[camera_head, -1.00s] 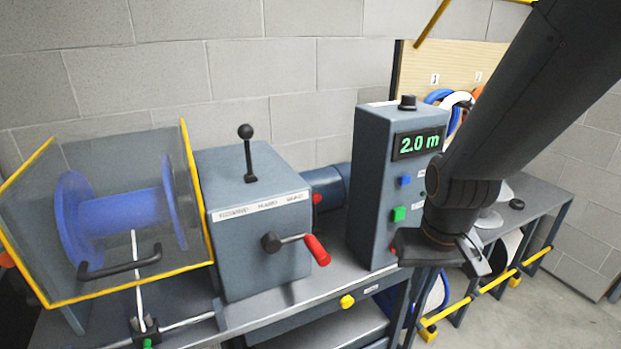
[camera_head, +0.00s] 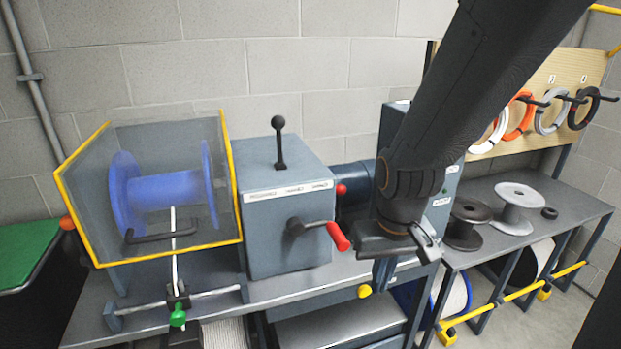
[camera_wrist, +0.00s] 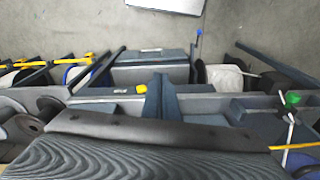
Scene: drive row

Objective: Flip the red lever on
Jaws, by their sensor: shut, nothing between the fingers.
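A crank with a red handle (camera_head: 338,236) sticks out from the front of the grey gearbox (camera_head: 270,245), tilted down to the right. A small red knob (camera_head: 341,189) shows at the gearbox's right side, by the dark blue motor; I cannot tell which is the task's red lever. My gripper (camera_head: 383,275) is shut and empty, pointing down, to the right of the red handle and apart from it in the picture. My arm hides most of the control box (camera_head: 396,114), including its display. In the wrist view my shut fingers (camera_wrist: 158,95) show over the bench; no red lever is visible there.
A black ball-topped lever (camera_head: 279,145) stands on the gearbox. A yellow-edged guard (camera_head: 239,180) encloses a blue spool (camera_head: 165,190) at left. Dark and grey spools (camera_head: 514,208) stand on the right bench, with coils hanging behind. Open floor lies at front right.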

